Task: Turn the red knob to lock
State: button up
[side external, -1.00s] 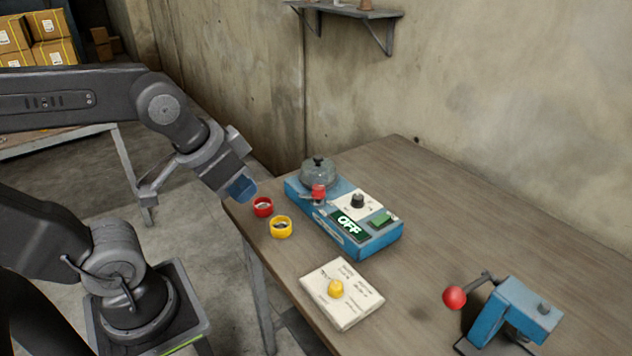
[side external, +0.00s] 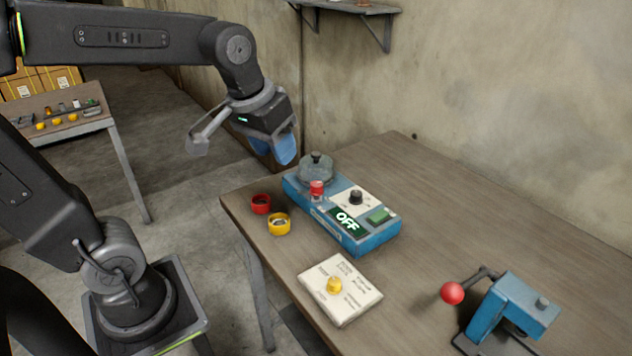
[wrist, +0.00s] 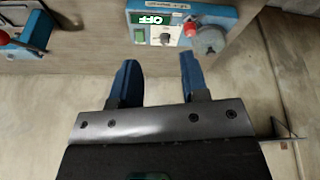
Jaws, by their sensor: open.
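The red knob (side external: 316,188) sits on the front left part of the blue machine (side external: 372,244), beside a clear round lidded drum (side external: 316,168). In the wrist view the red knob (wrist: 190,29) shows at the machine's right part, near the drum (wrist: 209,40). The machine's display (side external: 346,220) reads OFF. My gripper (side external: 285,150) is above and left of the drum in the side view, clear of the machine. In the wrist view my gripper (wrist: 156,72) has its blue fingers apart with nothing between them.
A red ring (side external: 261,204) and a yellow ring (side external: 278,224) lie left of the machine. A blue lever device with a red ball (side external: 452,293) stands at right. The table's right rear is clear.

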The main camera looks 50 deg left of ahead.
jog(key=shift+o, duration=1.4)
jog(key=w+a+n+g, duration=0.1)
jog(key=w+a, duration=0.1)
jog(key=w, duration=0.2)
jog(key=w+a+f+n+g, duration=0.1)
jog(key=w+a+n, duration=0.1)
jog(key=w, duration=0.3)
jog(key=shift+a+f, duration=0.15)
jog(key=shift+a, duration=0.2)
jog(key=n+g, duration=0.2)
jog(key=n, duration=0.1)
send_over(317, 183)
notch_tip(317, 183, down, 4)
notch_tip(317, 183, down, 13)
jog(key=shift+f, duration=0.1)
jog(key=shift+c, duration=0.3)
jog(key=c, duration=0.9)
